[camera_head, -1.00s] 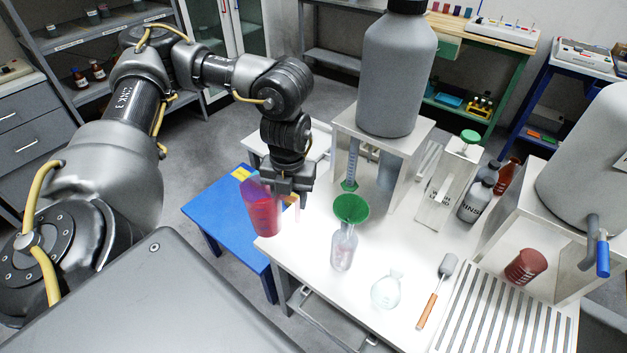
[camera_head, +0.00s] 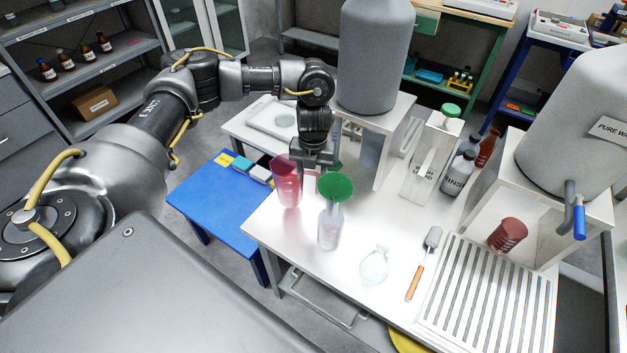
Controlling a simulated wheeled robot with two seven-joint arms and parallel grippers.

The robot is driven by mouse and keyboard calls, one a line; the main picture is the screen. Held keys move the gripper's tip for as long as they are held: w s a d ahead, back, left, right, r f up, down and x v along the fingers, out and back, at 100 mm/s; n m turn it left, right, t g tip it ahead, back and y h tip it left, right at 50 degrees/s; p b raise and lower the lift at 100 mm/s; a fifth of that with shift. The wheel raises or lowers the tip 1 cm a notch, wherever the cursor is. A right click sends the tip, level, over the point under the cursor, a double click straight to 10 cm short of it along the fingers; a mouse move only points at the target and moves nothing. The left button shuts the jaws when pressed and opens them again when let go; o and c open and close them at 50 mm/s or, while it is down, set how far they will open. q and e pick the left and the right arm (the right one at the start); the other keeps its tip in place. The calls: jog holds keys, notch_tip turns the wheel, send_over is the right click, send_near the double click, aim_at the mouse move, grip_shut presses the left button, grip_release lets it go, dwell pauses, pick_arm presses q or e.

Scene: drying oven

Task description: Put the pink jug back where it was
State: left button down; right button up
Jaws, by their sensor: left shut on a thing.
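The pink jug (camera_head: 287,183) is upright at the left part of the white table (camera_head: 277,235), left of the bottle with the green funnel. I cannot tell whether its base touches the table. My left gripper (camera_head: 305,168) reaches down beside the jug's right side and is shut on it; the jug's handle and the fingertips are mostly hidden. The green funnel (camera_head: 336,187) sits in a clear bottle (camera_head: 329,228) just right of and nearer than the jug. My right gripper is not in view.
A round clear flask (camera_head: 374,265) and a brush with an orange handle (camera_head: 416,280) are nearer on the table. A large grey bottle (camera_head: 372,60) on a white stand (camera_head: 385,130) is behind. A blue table (camera_head: 215,207) is at left.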

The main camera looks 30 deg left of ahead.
pick_arm(q)
jog(key=f, duration=0.2)
jog(key=w+f, duration=0.1)
jog(key=f, duration=0.1)
jog(key=shift+f, duration=0.15)
jog(key=shift+d, duration=0.1)
jog(key=shift+f, duration=0.15)
jog(key=c, duration=0.7)
grip_release()
